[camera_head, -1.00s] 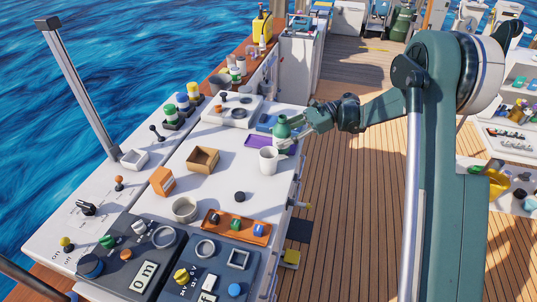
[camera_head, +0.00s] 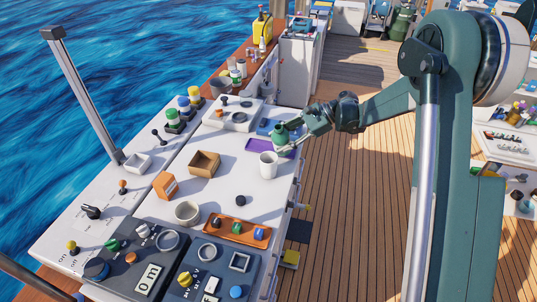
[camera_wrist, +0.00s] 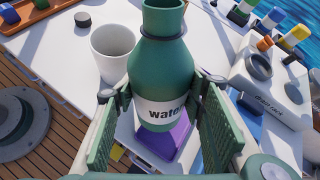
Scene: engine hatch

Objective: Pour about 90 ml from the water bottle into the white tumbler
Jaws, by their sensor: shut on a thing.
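The green water bottle (camera_wrist: 162,70) has a white band with the word "water" and an open mouth, which faces the top of the wrist view. My gripper (camera_wrist: 160,110) is shut on the bottle, with one pad on each side of it. In the head view the bottle (camera_head: 280,137) is at the end of my gripper (camera_head: 289,146), just behind the white tumbler. The white tumbler (camera_head: 268,166) stands upright on the white worktop. It also shows in the wrist view (camera_wrist: 113,52), left of the bottle and apart from it. I cannot tell the water level in either.
A purple tray (camera_head: 258,144) lies beneath and behind the bottle. A brown open box (camera_head: 204,163), a grey bowl (camera_head: 187,212) and an orange tray (camera_head: 237,231) with knobs stand on the worktop. The worktop's right edge drops to the wooden deck.

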